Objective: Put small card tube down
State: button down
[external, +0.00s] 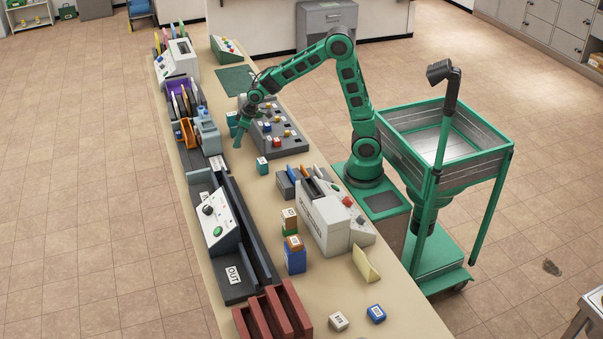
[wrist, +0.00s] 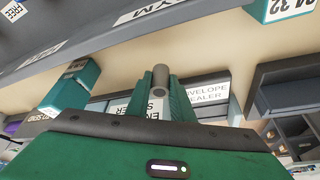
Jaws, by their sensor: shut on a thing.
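The small card tube (wrist: 160,78) shows in the wrist view as a short grey-brown cylinder with a round end, between the green fingers of my gripper (wrist: 161,100). My gripper is shut on it. In the external view my gripper (external: 240,138) hangs over the long counter, left of the grey sorting block, with its fingers pointing down. The tube is too small or hidden to make out there. I cannot tell how high it is above the counter.
A teal labelled box (external: 262,166) stands near my gripper on the counter (external: 240,170). The grey block (external: 277,138) with small coloured cubes is to the right. The grey envelope machine (external: 207,137) is to the left. A dark green mat (external: 234,80) lies farther back.

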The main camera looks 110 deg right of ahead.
jog(key=shift+d+f, duration=0.15)
jog(key=shift+f, duration=1.95)
jog(key=c, duration=1.6)
grip_release()
jog(key=shift+f, duration=0.1)
jog(key=shift+o, duration=0.2)
jog(key=v, duration=1.2)
